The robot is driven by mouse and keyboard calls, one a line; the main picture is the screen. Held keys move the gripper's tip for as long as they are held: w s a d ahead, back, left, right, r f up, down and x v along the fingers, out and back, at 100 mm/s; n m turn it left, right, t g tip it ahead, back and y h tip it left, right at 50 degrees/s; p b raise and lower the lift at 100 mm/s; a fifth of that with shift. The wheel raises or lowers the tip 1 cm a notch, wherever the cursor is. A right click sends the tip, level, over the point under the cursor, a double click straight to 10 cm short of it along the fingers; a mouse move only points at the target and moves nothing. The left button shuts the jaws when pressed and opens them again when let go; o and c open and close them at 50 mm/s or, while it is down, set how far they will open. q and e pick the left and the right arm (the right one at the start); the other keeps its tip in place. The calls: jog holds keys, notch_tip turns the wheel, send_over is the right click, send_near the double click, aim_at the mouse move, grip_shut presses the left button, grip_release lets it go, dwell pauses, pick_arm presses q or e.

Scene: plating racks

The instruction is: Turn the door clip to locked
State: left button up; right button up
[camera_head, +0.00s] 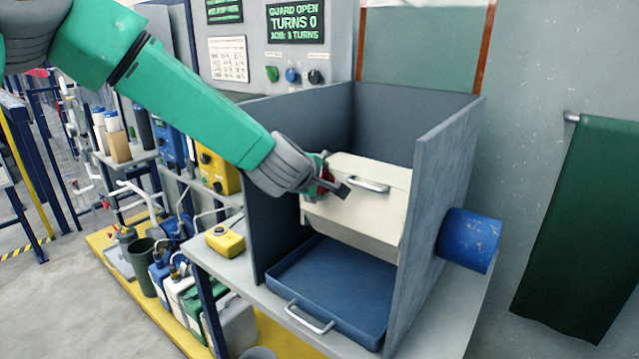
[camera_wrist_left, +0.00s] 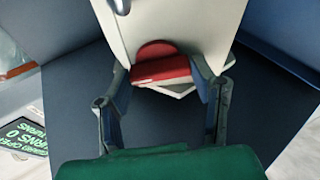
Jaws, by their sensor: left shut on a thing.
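The door clip is a red piece on the cream box (camera_head: 365,200), which hangs inside the dark open-fronted housing (camera_head: 440,170). In the head view my left gripper (camera_head: 330,186) is at the left end of the box and hides most of the red clip. In the left wrist view the red clip (camera_wrist_left: 162,68) lies between the two fingers of my left gripper (camera_wrist_left: 165,92), against the cream box (camera_wrist_left: 175,25). The fingers are shut on it. Whether the clip stands at locked cannot be told. My right gripper is in neither view.
A blue tray (camera_head: 330,287) with a metal handle sits below the box. A blue cylinder (camera_head: 468,240) sticks out of the housing's right wall. A panel screen (camera_head: 296,22) reads "GUARD OPEN, TURNS 0". A yellow container (camera_head: 225,241) stands left of the housing.

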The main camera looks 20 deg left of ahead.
pick_arm(q)
jog(key=shift+f+m, duration=0.1)
jog(key=shift+m, duration=0.5)
jog(key=o, duration=1.2)
jog(key=shift+c, duration=0.2)
jog(key=v, duration=1.2)
jog(key=shift+f, duration=0.25)
jog(key=shift+s, duration=0.1)
